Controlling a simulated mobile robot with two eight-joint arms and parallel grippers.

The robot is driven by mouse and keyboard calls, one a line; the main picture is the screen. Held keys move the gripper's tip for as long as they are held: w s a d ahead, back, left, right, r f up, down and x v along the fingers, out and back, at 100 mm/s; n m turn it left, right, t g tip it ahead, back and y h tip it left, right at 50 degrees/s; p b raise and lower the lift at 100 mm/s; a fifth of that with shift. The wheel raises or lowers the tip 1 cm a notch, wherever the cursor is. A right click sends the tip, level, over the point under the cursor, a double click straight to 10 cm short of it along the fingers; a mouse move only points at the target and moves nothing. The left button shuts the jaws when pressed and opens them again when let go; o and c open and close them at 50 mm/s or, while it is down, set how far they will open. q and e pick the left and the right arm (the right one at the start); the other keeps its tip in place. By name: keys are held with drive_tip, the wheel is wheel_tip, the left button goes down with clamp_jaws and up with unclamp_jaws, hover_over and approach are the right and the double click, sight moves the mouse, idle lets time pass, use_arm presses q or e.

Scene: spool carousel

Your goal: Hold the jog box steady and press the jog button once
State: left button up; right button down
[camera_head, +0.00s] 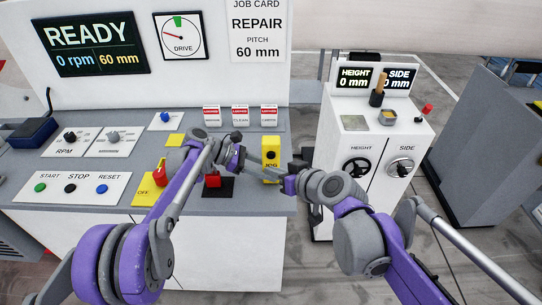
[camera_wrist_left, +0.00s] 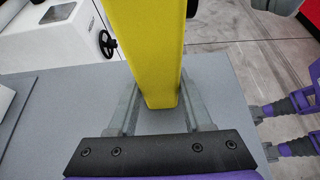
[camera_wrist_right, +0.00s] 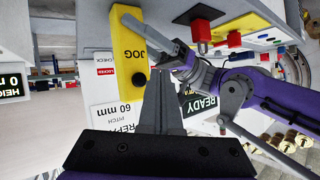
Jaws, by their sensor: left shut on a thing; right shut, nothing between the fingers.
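The yellow jog box (camera_head: 270,146) stands upright near the right end of the console's grey top, its dark round button on the front face. In the right wrist view the box (camera_wrist_right: 126,45) shows its JOG label and the button (camera_wrist_right: 138,78). My left gripper (camera_head: 244,161) is shut on the box from the left; in the left wrist view the box (camera_wrist_left: 148,50) sits between its fingers. My right gripper (camera_head: 283,180) is shut and empty, its tips (camera_wrist_right: 158,74) close in front of the box's face. I cannot tell whether they touch the button.
The console display (camera_head: 88,43) reads READY, 0 rpm, 60 mm. A red knob (camera_head: 213,180) on a dark plate and a yellow OFF block (camera_head: 160,176) lie left of the box. Red-and-white tags (camera_head: 240,115) stand behind. A white cabinet with handwheels (camera_head: 357,167) stands at right.

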drive_tip(key=shift+w, duration=1.1)
drive_tip(key=shift+w, duration=0.15)
idle(1.2)
drive_tip(key=shift+w, duration=0.25)
drive_tip(key=shift+w, duration=0.4)
idle(0.6)
drive_tip(key=shift+s, duration=0.85)
drive_tip(key=s, duration=0.5)
